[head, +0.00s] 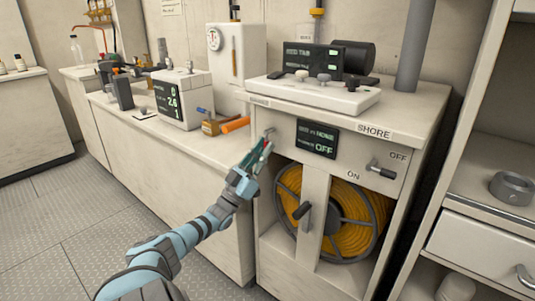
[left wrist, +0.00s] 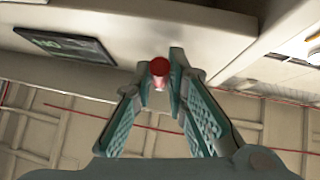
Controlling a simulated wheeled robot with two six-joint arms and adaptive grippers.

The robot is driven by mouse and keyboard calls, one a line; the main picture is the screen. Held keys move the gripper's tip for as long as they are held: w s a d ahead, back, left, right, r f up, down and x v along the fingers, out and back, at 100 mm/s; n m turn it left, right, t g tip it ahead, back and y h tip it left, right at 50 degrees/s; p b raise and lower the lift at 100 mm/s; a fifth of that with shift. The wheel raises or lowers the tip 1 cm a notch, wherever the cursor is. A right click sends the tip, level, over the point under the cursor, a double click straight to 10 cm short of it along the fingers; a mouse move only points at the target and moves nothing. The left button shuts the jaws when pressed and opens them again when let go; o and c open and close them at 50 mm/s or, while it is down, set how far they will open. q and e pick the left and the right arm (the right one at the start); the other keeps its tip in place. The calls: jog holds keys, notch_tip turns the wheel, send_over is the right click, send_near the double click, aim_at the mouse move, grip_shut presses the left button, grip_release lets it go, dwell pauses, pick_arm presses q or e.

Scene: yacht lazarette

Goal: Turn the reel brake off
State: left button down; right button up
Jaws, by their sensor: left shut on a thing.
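My left gripper (head: 265,147) is at the upper left of the shore cabinet's front panel (head: 350,150). Its fingers are shut on a small red-tipped lever (left wrist: 159,68), which shows between the fingertips in the left wrist view (left wrist: 160,82). In the head view the fingers mostly hide this lever; a small grey part (head: 269,130) shows just above them. A dark display (head: 317,139) beside it shows green text with a large "OFF". My right gripper is not in view.
A separate black-handled switch (head: 381,170) sits between ON and OFF labels under the SHORE label (head: 375,132). A white panel with knobs (head: 312,94) lies on the cabinet top. An orange-handled tool (head: 235,125) lies on the counter to the left.

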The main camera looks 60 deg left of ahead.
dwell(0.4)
pick_arm(q)
jog(key=c, duration=1.9)
grip_release()
jog(key=v, duration=1.2)
jog(key=shift+s, duration=0.1)
